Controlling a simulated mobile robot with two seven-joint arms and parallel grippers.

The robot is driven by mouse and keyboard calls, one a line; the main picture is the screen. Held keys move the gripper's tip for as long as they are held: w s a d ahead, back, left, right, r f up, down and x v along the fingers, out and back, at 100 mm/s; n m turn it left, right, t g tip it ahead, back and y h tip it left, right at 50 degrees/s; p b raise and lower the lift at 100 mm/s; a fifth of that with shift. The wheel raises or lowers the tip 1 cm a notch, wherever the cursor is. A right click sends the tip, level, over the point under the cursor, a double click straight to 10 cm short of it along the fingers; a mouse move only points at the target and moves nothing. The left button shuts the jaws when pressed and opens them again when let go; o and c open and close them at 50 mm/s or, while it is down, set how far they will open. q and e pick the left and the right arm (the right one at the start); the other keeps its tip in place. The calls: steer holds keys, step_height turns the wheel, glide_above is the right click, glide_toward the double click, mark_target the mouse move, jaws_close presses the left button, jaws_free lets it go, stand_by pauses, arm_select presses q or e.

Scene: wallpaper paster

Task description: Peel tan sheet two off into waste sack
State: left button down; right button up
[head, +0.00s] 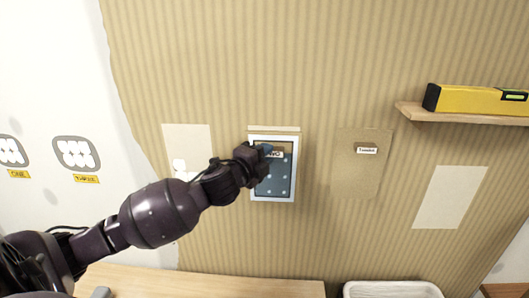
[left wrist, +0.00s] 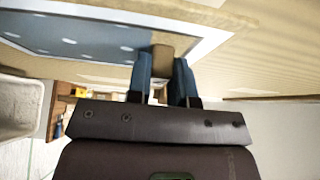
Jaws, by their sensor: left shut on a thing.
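My left gripper (head: 265,151) is at the top of a blue-grey panel (head: 284,182) with pale dots and a white border on the striped wall. A label reading TWO shows partly behind the gripper. In the left wrist view my blue fingers (left wrist: 165,80) are shut on a narrow tan piece (left wrist: 174,42) at the panel's edge (left wrist: 90,38). Whether this piece is tan sheet two is unclear; the fingers hide part of it. I cannot identify a waste sack for certain. My right gripper is out of view.
A white-rimmed container (head: 390,289) stands at the bottom, beside a wooden top (head: 215,287). A shelf (head: 470,115) with a yellow level (head: 475,99) sticks out at right. A labelled tan patch (head: 360,175) and pale patches (head: 450,198) flank the panel.

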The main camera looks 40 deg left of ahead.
arm_select(q)
steer(key=shift+s+d, duration=0.4)
steer(key=shift+s, duration=0.25)
stand_by(0.3)
steer(key=shift+s+d+p, duration=0.3)
steer(key=shift+s+p, duration=0.05)
steer(key=shift+s, duration=0.15)
steer(key=shift+s+d+p, duration=0.3)
steer(key=shift+s+p, duration=0.05)
steer(key=shift+s, duration=0.15)
steer(key=s+d, duration=0.1)
steer(key=s, duration=0.1)
steer(key=s+d+p, duration=0.1)
steer(key=s, duration=0.1)
steer(key=shift+d, duration=0.2)
steer(key=shift+w+a+y, duration=0.1)
steer(key=shift+y, duration=0.2)
steer(key=s+d+f+b, duration=0.1)
steer(key=s+d+f, duration=0.1)
steer(key=d+f, duration=0.8)
steer(key=d, duration=0.2)
steer(key=shift+d, duration=0.3)
